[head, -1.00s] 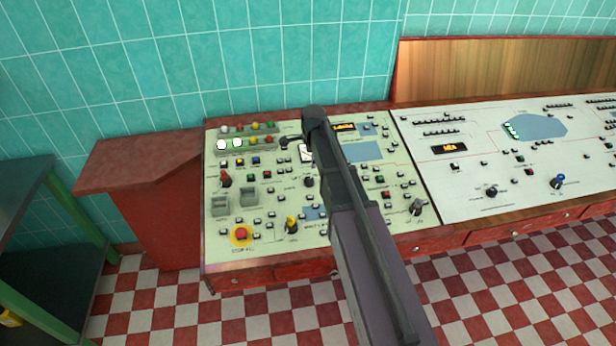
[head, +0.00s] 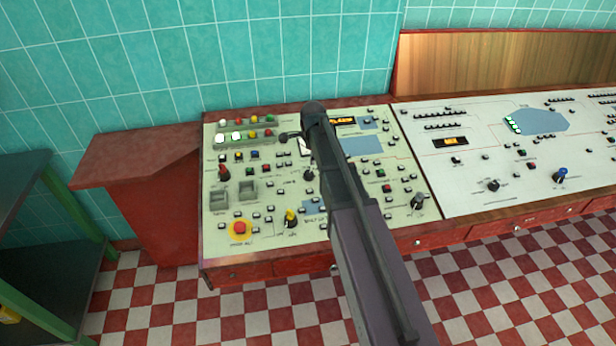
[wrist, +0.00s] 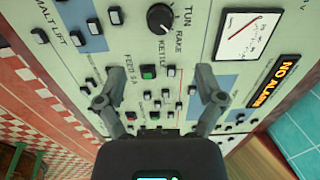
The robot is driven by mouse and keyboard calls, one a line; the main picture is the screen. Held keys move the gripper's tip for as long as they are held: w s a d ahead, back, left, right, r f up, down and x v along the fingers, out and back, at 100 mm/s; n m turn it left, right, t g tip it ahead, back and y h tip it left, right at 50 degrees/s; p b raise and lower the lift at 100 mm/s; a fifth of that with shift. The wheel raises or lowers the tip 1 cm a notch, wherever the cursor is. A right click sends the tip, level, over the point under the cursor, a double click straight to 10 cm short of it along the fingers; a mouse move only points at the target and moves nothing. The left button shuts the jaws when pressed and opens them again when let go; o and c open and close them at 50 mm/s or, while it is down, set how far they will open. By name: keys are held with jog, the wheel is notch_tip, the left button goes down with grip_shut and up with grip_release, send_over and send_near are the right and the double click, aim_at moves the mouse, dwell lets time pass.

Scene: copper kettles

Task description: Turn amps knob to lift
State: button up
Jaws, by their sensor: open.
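A round black knob (wrist: 160,17) with a light pointer mark stands on the pale panel at the top of the wrist view. Labels reading TUN, RAKE and part of KETTLE lie beside it, and a dial meter (wrist: 250,38) is to its right. The word AMPS is not legible, but this looks like the amps knob. It also seems to show in the head view (head: 309,175), just left of my arm. My gripper (wrist: 158,90) is open and empty, with its fingers spread over small buttons below the knob in the picture, not around it. In the head view my arm hides part of the panel.
Small buttons crowd the console panel (head: 262,190). A lit NO ALARM display (wrist: 278,82) is right of my gripper. A tiled wall (head: 250,50) stands behind.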

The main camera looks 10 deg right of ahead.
aim_at(309, 174)
jog(key=shift+w+f+b, duration=0.4)
jog(key=shift+f+b, duration=1.35)
jog(key=shift+f, duration=0.1)
jog(key=shift+w+f+b, duration=0.35)
jog(key=shift+f+b, duration=1.4)
jog(key=shift+f, duration=0.15)
jog(key=shift+w+f+b, duration=0.4)
jog(key=shift+f+b, duration=1.35)
jog(key=shift+f, duration=0.1)
jog(key=c, duration=1.2)
jog(key=shift+o, duration=0.2)
jog(key=shift+a, duration=0.15)
